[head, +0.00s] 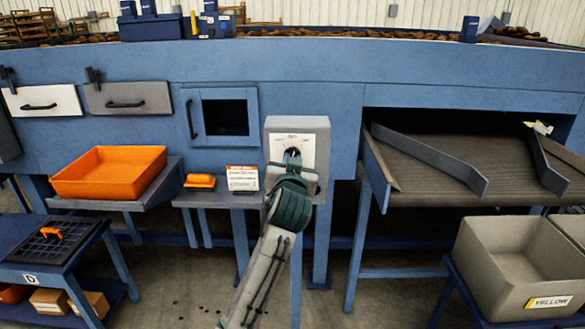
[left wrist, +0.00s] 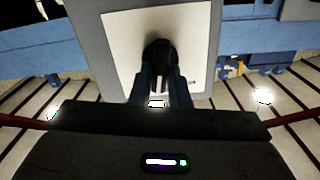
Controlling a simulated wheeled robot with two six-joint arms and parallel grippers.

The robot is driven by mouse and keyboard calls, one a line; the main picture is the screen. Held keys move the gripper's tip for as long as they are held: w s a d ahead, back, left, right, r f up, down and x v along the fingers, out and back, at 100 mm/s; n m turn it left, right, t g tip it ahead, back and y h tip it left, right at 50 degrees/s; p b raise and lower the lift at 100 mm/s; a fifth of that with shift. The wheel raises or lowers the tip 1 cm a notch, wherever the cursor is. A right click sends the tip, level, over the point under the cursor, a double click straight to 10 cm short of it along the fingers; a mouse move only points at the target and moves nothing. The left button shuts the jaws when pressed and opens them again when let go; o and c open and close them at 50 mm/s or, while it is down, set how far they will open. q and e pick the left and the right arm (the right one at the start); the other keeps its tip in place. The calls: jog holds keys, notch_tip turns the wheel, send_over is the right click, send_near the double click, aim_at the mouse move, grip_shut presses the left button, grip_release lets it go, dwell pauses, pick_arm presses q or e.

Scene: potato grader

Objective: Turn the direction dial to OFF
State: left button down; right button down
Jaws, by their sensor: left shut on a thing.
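The direction dial is a dark knob (left wrist: 158,52) on a white plate (head: 308,146), on the front of a grey control box (head: 297,124) in the middle of the head view. My left gripper (head: 291,160) reaches up to it from below. In the left wrist view the two fingers of the left gripper (left wrist: 161,82) are shut on the knob, one on each side. The fingers and wrist hide part of the dial and its markings, so I cannot read where it points. My right gripper is not in view.
An orange tray (head: 110,172) stands on a side shelf at left, near a small orange object (head: 200,181) and a white sign (head: 242,178). A sloping chute (head: 430,145) and a grey crate labelled YELLOW (head: 500,272) are at right. Open floor lies below the box.

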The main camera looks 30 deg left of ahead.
pick_arm(q)
jog(key=shift+n+b, duration=0.5)
jog(key=shift+n, duration=0.5)
jog(key=c, duration=1.4)
grip_release()
jog(key=shift+b+v, duration=1.35)
jog(key=shift+v, duration=4.1)
jog(key=shift+w+f, duration=0.1)
